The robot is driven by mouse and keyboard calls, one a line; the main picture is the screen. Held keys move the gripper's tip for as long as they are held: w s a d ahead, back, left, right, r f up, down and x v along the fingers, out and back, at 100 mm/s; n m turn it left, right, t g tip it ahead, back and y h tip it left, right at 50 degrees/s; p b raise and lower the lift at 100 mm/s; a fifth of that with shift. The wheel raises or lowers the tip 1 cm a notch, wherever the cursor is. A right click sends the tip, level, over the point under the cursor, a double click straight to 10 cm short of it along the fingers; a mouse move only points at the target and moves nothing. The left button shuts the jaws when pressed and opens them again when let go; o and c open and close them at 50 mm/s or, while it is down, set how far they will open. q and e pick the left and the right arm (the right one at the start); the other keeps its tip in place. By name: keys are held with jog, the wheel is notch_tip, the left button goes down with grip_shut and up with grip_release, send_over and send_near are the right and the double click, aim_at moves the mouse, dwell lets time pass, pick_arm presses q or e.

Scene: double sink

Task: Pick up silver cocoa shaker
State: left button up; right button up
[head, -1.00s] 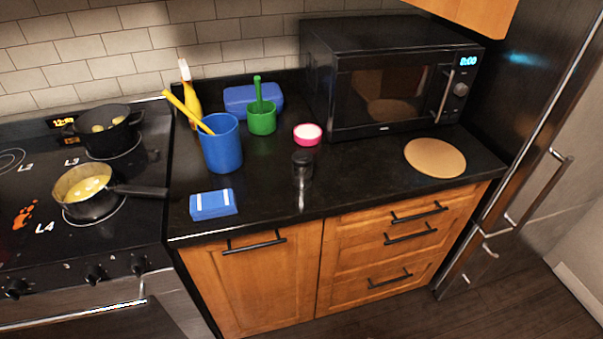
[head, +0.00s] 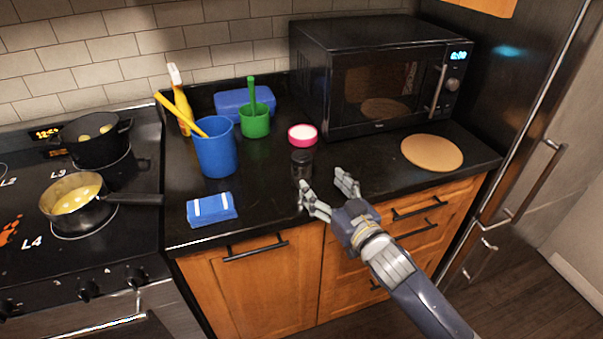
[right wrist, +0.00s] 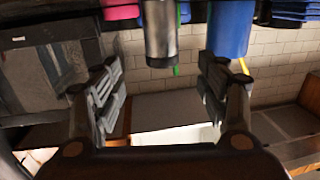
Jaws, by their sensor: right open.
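The silver cocoa shaker (head: 302,168) stands upright on the black counter near its front edge, with a dark top in the head view. In the right wrist view, which is upside down, its metallic body (right wrist: 161,35) shows between and beyond the fingers. My right gripper (head: 326,186) is open and empty, just in front and to the right of the shaker. Its two spread fingers also show in the right wrist view (right wrist: 160,78). One fingertip is close to the shaker's base in the head view; I cannot tell whether it touches. My left gripper is not in view.
A blue cloth (head: 211,208) lies left. A microwave (head: 380,85) stands back right, with a round board (head: 431,153) in front.

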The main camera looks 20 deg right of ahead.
aim_at(306, 166)
jog(key=w, duration=0.4)
jog(key=w+a+p, duration=0.1)
jog(key=shift+w+r, duration=0.3)
jog(key=shift+w, duration=0.1)
jog(key=shift+w+a+f+p, duration=0.1)
jog(key=shift+w+a+p, duration=0.1)
jog(key=shift+w, duration=0.65)
jog(key=shift+w+a+r+p, duration=0.1)
jog(key=shift+w+a+p, duration=0.1)
jog(key=shift+w, duration=0.6)
jog(key=shift+w+a+f+p, duration=0.1)
jog(key=shift+w+a+p, duration=0.1)
jog(key=shift+w, duration=0.65)
jog(key=shift+s, duration=0.1)
jog(key=c, duration=1.2)
